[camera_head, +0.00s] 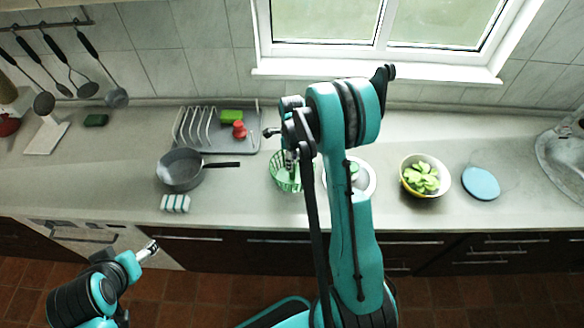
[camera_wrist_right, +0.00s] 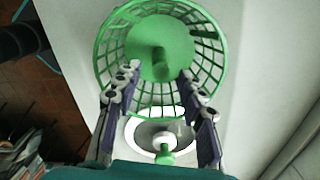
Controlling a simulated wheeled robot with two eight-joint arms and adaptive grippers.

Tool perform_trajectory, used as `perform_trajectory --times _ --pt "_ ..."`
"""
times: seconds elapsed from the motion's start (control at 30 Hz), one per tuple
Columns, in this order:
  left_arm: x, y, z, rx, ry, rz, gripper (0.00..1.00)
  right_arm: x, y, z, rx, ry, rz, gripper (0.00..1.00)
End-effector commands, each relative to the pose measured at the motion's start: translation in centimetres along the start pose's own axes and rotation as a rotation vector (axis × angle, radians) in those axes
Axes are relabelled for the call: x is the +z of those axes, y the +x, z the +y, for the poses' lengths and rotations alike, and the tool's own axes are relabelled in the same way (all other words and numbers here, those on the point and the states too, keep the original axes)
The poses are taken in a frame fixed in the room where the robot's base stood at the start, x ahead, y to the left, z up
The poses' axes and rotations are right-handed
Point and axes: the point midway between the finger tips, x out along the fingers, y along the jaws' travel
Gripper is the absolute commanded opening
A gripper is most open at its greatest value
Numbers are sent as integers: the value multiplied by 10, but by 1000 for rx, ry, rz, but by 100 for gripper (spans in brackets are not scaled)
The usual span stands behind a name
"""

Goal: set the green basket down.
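The green basket (camera_head: 285,178) is at the middle of the counter, partly hidden by my right arm. In the right wrist view the round slatted basket (camera_wrist_right: 160,20) lies ahead of the fingers, with a post at its centre. My right gripper (camera_head: 290,165) is at the basket; in the wrist view its fingers (camera_wrist_right: 160,72) stand apart, one on each side of the post, with gaps showing. I cannot tell whether the basket touches the counter. My left gripper (camera_head: 150,250) is low at the left, in front of the cabinets, away from the basket; its opening is unclear.
A white bowl (camera_head: 369,186) with a green-topped piece stands right of the basket, partly behind my arm. A grey pan (camera_head: 181,172) and a striped sponge (camera_head: 175,203) are left. A bowl of green slices (camera_head: 424,172) and a blue disc (camera_head: 481,184) are right.

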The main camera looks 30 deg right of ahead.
Motion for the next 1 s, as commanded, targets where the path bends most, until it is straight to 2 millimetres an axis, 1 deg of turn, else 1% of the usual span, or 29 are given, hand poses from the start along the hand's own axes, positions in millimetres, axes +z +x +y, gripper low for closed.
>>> perform_trajectory --times 0.03,0.1,0.27,0.37,0.43,0.47,0.5,0.57,0.6,0.67,0.7,0.83,0.9,1.0 --pt "-1 -2 0 0 0 0 71 0 -11 0 0 0 0 40" --pt "-2 -2 0 0 0 0 71 0 -22 0 0 0 0 40" --pt "-2 -3 0 0 0 0 71 0 -38 1 -1 -6 -1 40" --pt "-2 -3 0 0 0 0 71 2 -53 7 -15 -70 -9 40" --pt "-2 -3 0 0 0 0 71 5 -71 16 -40 -175 -21 40" --pt "-2 -3 0 0 0 0 71 6 -81 22 -55 -235 -27 40" --pt "-2 -3 0 0 0 0 71 8 -95 30 -77 -329 -35 40" --pt "-2 -3 0 0 0 0 71 10 -118 46 -119 -488 -45 40" --pt "-2 -3 0 0 0 0 71 10 -133 58 -150 -600 -49 40" --pt "-2 -3 0 0 0 0 71 10 -153 75 -199 -769 -51 40" --pt "-2 -3 0 0 0 0 71 9 -164 87 -232 -880 -49 40" --pt "-2 -3 0 0 0 0 71 2 -195 128 -345 -1239 -25 40" --pt "-2 -3 0 0 0 0 71 -3 -207 150 -409 -1430 2 40" --pt "-2 -3 0 0 0 0 71 -12 -217 180 -504 -1694 56 40"
